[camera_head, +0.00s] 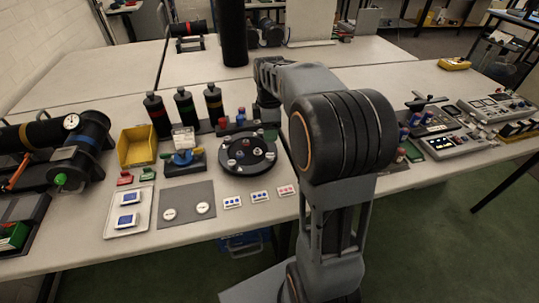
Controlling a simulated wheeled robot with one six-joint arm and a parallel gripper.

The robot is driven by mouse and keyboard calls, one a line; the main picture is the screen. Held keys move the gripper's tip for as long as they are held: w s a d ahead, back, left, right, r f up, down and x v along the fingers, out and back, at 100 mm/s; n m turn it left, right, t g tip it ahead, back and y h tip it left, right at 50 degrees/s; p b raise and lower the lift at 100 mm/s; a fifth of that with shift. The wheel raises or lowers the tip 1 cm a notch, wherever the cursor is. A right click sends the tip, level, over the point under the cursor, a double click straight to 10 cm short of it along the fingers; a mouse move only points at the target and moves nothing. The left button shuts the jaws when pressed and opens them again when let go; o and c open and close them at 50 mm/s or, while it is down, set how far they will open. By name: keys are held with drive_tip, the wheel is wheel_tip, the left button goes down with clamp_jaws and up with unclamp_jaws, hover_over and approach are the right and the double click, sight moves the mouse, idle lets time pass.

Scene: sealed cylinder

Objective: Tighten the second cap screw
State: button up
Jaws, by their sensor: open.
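A round black disc-shaped cap (229,167) lies on the table in the middle, with several small round screw heads and fittings around its top. I cannot tell which one is the second cap screw, nor how tight any is. My arm reaches over the table from the right, and its wrist hangs down behind the disc's right rear edge. My gripper (264,119) is open at the end of the wrist, small and partly hidden. It is close to the disc's rear edge. I cannot tell if it touches anything.
Three dark bottles (185,107) stand behind a yellow bin (137,147) and a small blue-and-white device (184,151). A grey mat (186,212) and a tray (113,220) lie in front. A black cylinder with a gauge (88,138) is at left; instruments (455,145) at right.

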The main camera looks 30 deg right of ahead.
sight(270, 155)
wheel_tip(270, 155, down, 10)
drive_tip(key=shift+f+b, duration=0.15)
drive_tip(key=shift+b, duration=0.25)
drive_tip(key=shift+c, duration=0.2)
drive_tip(key=c, duration=0.9)
